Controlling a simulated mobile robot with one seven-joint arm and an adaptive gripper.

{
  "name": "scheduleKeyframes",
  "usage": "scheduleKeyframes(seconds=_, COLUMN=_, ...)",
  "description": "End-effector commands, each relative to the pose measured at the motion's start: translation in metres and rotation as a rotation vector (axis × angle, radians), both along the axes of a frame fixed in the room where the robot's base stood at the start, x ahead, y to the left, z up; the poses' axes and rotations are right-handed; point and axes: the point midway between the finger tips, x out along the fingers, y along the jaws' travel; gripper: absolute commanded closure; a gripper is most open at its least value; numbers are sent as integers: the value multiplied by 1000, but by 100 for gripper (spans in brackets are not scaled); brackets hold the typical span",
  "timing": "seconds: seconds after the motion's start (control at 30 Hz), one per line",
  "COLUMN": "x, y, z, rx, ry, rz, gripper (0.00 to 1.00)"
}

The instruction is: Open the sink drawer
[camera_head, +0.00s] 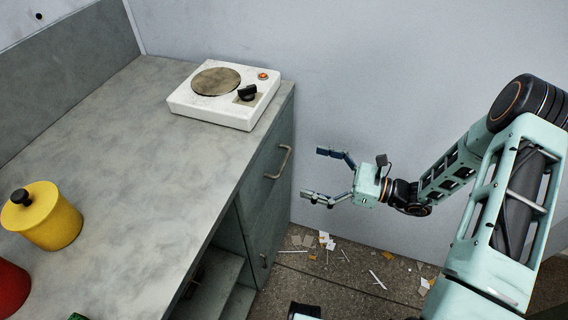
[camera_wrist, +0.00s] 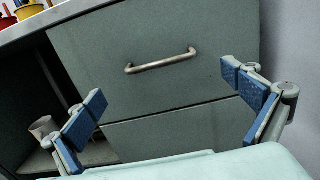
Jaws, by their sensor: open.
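The drawer front (camera_wrist: 150,85) is grey-green and fills the middle of the wrist view. It looks shut. Its curved metal handle (camera_wrist: 160,62) runs nearly level across the upper part. In the head view the drawer front (camera_head: 264,178) shows at the counter's right end, with its handle (camera_head: 281,162) near the top. My gripper (camera_head: 318,174) is open and empty, to the right of the handle and apart from it. In the wrist view the blue-padded fingers of my gripper (camera_wrist: 172,97) stand wide apart, with the handle between and beyond them. No sink is visible.
A white hotplate (camera_head: 222,95) stands on the counter above the drawer. A yellow pot (camera_head: 50,222) and a red one (camera_head: 10,288) stand at the left. A second panel (camera_wrist: 185,130) lies below the drawer. Scraps (camera_head: 325,240) litter the floor. A wall stands behind.

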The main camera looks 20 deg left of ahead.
Motion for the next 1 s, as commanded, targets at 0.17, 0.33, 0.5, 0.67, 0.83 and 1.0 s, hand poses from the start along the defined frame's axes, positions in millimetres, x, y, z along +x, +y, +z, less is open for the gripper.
scheduleKeyframes(seconds=0.17, x=1, y=36, z=-1, rx=-1, ry=-2, rz=5, gripper=0)
scheduleKeyframes(seconds=0.33, x=4, y=61, z=-1, rx=-2, ry=-2, rz=4, gripper=0)
scheduleKeyframes(seconds=0.5, x=5, y=73, z=0, rx=-2, ry=-1, rz=2, gripper=0)
scheduleKeyframes(seconds=0.67, x=6, y=75, z=0, rx=-2, ry=-1, rz=1, gripper=0)
scheduleKeyframes(seconds=0.83, x=6, y=75, z=0, rx=-3, ry=-1, rz=1, gripper=3)
scheduleKeyframes(seconds=1.0, x=6, y=75, z=0, rx=-3, ry=-1, rz=1, gripper=22)
